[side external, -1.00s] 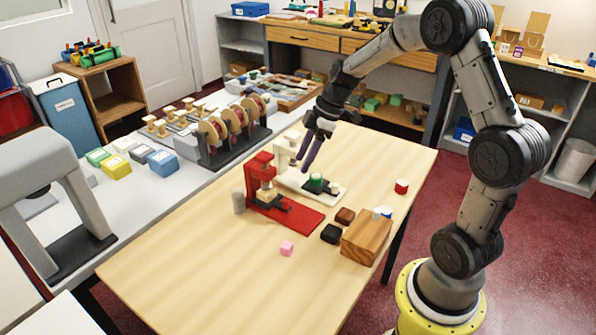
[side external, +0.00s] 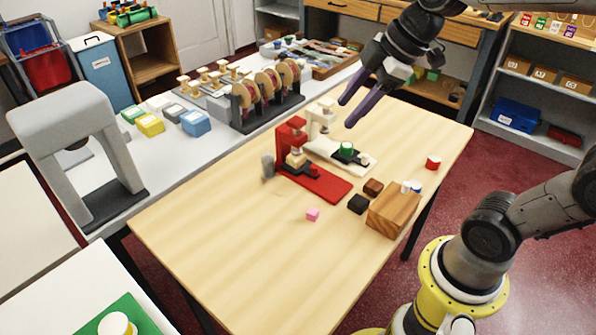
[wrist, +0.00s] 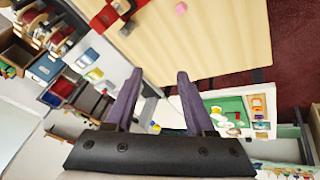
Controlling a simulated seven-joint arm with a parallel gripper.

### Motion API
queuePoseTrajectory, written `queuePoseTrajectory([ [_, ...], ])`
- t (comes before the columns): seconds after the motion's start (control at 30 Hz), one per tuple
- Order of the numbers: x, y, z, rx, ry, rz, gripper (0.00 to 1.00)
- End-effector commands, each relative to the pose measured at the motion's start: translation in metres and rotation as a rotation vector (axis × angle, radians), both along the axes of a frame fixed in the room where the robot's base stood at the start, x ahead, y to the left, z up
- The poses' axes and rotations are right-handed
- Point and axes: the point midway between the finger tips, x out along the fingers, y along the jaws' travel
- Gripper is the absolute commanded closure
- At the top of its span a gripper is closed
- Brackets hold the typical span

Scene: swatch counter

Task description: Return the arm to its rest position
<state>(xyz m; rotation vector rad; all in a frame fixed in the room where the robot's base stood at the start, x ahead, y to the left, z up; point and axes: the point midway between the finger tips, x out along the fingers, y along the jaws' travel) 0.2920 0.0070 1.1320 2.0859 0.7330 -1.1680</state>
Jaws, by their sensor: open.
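My gripper (side external: 346,114) is raised above the back of the wooden table (side external: 225,250), with its two purple fingers apart and nothing between them. In the wrist view my gripper (wrist: 155,75) also shows both fingers spread and empty. Below it on the table stand a red press-like stand (side external: 325,185) and a white one (side external: 323,117) beside it. A green piece (side external: 347,148) sits on the white stand's base. The gripper touches none of these.
A wooden block (side external: 394,210), a black cube (side external: 358,204), a brown cube (side external: 373,187), a pink cube (side external: 312,214) and a red cylinder (side external: 433,163) lie on the table. A grey arch (side external: 75,115) stands at left. The table's front left is clear.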

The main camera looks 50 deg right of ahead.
Motion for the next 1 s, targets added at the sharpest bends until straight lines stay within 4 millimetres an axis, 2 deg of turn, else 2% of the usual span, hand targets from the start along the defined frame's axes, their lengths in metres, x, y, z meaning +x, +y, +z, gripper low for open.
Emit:
queuePoseTrajectory([
  [0.03, -0.026, 0.009, 0.005, 0.008, -0.017, -0.042, 0.45],
  [0.1, -0.054, 0.013, 0.005, 0.032, -0.024, -0.133, 0.45],
  [0.2, -0.087, 0.012, -0.003, 0.078, -0.025, -0.28, 0.45],
  [0.33, -0.116, 0.004, -0.021, 0.143, -0.007, -0.49, 0.45],
  [0.47, -0.128, -0.005, -0.039, 0.194, 0.038, -0.679, 0.45],
  [0.6, -0.129, -0.007, -0.041, 0.242, 0.051, -0.794, 0.45],
  [1.0, -0.128, -0.007, -0.041, 0.263, 0.055, -0.829, 0.45],
])
